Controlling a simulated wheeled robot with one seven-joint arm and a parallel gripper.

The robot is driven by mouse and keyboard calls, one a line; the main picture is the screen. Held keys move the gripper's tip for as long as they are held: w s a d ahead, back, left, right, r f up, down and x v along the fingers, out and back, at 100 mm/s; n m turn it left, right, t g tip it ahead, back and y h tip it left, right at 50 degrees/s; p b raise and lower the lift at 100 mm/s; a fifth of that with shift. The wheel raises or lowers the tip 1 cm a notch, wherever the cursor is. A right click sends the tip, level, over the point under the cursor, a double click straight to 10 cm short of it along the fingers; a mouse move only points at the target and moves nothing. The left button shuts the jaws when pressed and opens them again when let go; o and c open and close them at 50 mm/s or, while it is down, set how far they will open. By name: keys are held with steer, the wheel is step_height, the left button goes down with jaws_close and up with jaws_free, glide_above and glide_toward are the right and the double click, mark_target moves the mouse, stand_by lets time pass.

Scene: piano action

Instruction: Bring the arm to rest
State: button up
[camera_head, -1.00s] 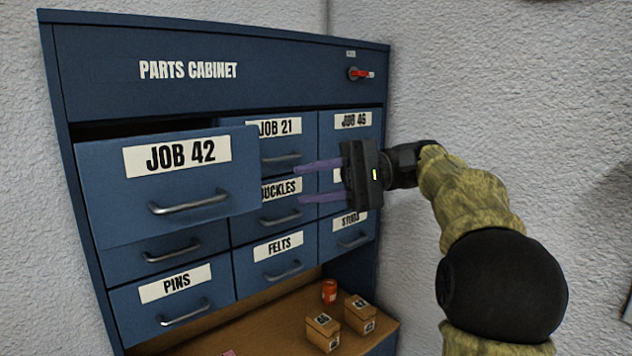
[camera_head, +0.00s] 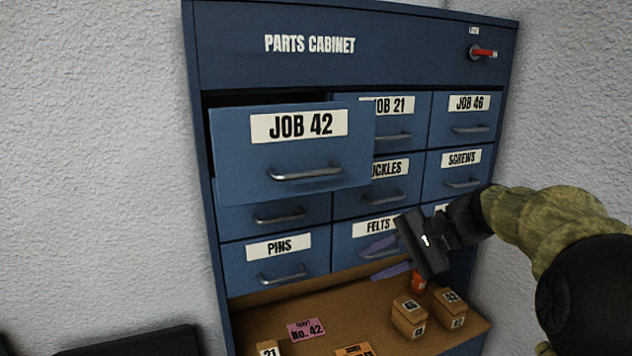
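My gripper (camera_head: 380,258) is in front of the lower right part of the blue parts cabinet (camera_head: 420,45), by the FELTS drawer. Its two purple fingers point left and stand apart, with nothing seen between them. My arm reaches in from the right edge of the picture. The gripper hides part of the FELTS drawer (camera_head: 350,245) and most of the drawer to its right.
The JOB 42 drawer (camera_head: 240,170) is pulled out and juts forward. The other visible drawers look shut. On the wooden shelf (camera_head: 340,305) below are small boxes (camera_head: 408,316), an orange-red jar (camera_head: 418,283) and a pink tag (camera_head: 306,329).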

steer(key=s+d+f+n+h, duration=0.1)
steer(key=s+f+n+h, duration=0.2)
steer(key=f, duration=0.9)
steer(key=s+d+f+n+h, duration=0.2)
steer(key=s+f+n+h, duration=0.2)
steer(key=s+f+h, duration=0.4)
steer(key=s+f, duration=0.3)
steer(key=f, duration=0.1)
steer(key=shift+s+d+f+t, duration=0.15)
steer(key=shift+d+f+t, duration=0.05)
steer(key=shift+d+t, duration=0.1)
